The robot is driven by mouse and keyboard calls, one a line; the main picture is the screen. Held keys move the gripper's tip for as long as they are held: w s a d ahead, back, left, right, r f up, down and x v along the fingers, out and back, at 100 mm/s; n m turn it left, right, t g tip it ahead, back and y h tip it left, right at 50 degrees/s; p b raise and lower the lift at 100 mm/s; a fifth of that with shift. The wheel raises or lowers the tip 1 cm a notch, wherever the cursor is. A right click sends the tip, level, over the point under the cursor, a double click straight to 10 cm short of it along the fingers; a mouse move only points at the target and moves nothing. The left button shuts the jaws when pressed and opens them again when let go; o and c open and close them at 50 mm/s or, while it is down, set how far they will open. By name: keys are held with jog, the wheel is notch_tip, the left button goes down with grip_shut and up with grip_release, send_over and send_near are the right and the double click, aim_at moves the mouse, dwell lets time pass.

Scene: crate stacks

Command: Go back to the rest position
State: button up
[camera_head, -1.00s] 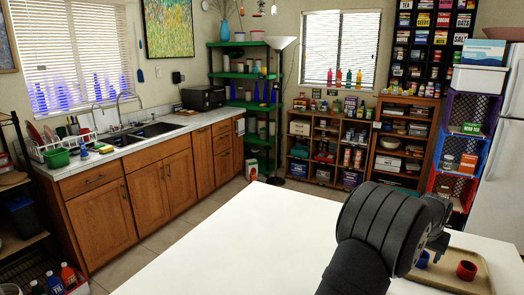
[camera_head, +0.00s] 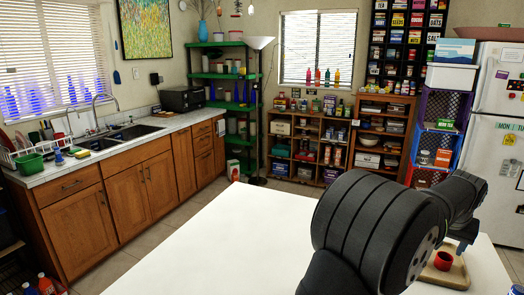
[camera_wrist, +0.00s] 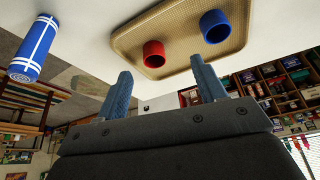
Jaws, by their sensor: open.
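My gripper (camera_wrist: 163,85) is open and empty, its two fingers spread apart in the wrist view. It also shows small at the end of my arm in the camera_head view (camera_head: 463,245), near the tray. The wrist view shows the tan tray (camera_wrist: 128,42) on the white tabletop, seen upside down. A red cup (camera_wrist: 153,54) and a blue cup (camera_wrist: 215,27) are on the tray, apart from the fingers. In the camera_head view the red cup (camera_head: 443,261) shows on the tray (camera_head: 459,281); the blue cup is not clearly visible there.
A blue-and-white cylinder (camera_wrist: 29,58) stands on the tabletop beside the tray. The white table (camera_head: 220,245) is otherwise clear left of my arm. Stacked crates (camera_head: 442,110) and a fridge (camera_head: 492,160) stand behind, with a counter (camera_head: 100,165) at the left.

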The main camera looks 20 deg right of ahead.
jog(key=s+a+m+g, duration=0.1)
jog(key=s+a+m, duration=0.3)
jog(key=s+a, duration=0.6)
jog(key=shift+g+h, duration=0.3)
jog(key=w+f, duration=0.2)
jog(key=w, duration=0.2)
jog(key=w+f, duration=0.6)
jog(key=w, duration=0.1)
jog(key=shift+w+d+f, duration=0.2)
jog(key=shift+w+d, duration=0.1)
jog(key=shift+w, duration=0.05)
